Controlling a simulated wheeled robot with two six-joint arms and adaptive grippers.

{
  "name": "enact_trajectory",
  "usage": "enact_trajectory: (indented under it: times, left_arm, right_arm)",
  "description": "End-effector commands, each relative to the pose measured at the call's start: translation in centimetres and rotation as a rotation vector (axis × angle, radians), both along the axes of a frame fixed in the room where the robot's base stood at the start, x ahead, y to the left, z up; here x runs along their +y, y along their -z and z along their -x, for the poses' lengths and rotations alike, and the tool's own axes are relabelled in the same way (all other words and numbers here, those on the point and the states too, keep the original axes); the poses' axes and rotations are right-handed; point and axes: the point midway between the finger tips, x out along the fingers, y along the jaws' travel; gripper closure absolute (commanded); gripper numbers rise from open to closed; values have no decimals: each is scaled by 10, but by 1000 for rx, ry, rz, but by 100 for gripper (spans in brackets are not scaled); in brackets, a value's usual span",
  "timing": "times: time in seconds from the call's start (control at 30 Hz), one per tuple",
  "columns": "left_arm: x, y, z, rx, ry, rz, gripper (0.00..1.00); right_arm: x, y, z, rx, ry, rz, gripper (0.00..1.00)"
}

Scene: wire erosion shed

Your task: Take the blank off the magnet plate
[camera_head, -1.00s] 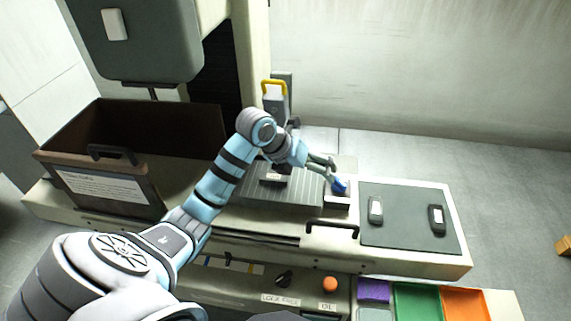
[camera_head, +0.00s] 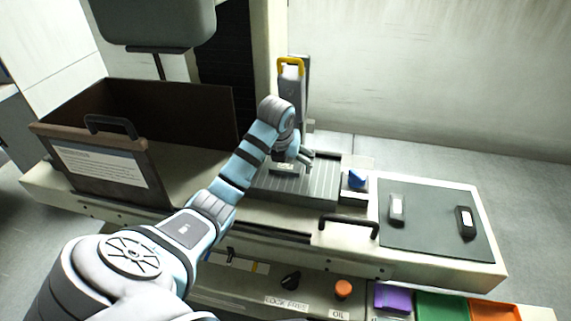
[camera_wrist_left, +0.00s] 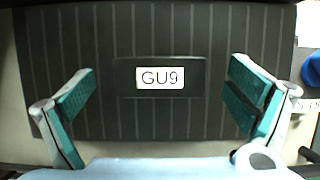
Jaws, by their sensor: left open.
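The magnet plate (camera_head: 315,188) is a grey ribbed block on the machine bed; its stripes fill much of the left wrist view (camera_wrist_left: 60,40). The blank (camera_wrist_left: 125,75) is a flat dark bar with a white "GU9" label, lying on the plate. In the head view the blank (camera_head: 283,168) is partly hidden by my left wrist. My left gripper (camera_wrist_left: 160,100) is open and empty, its green-padded fingers at either side of the blank and apart from it. In the head view the left gripper (camera_head: 303,157) is over the plate. My right gripper is not seen.
A blue knob (camera_head: 357,179) stands right of the plate. A dark mat (camera_head: 430,222) holds two small blocks. A brown open-topped box (camera_head: 110,165) stands left. A yellow-handled grey upright (camera_head: 291,85) is behind the plate. Purple, green and orange trays (camera_head: 440,306) are at front right.

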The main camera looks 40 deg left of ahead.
Motion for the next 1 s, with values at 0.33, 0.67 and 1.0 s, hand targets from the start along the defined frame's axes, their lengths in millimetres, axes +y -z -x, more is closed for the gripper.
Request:
enact_trajectory:
  times: [0.33, 0.67, 1.0]
  left_arm:
    - [1, 5, -2, 0, 1, 0, 19]
    - [0, 5, -2, 0, 1, 0, 72]
    - [1, -1, -2, -2, 0, -1, 74]
  right_arm:
    - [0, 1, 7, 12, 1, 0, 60]
    - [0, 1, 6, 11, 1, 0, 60]
    - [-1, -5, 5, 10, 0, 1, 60]
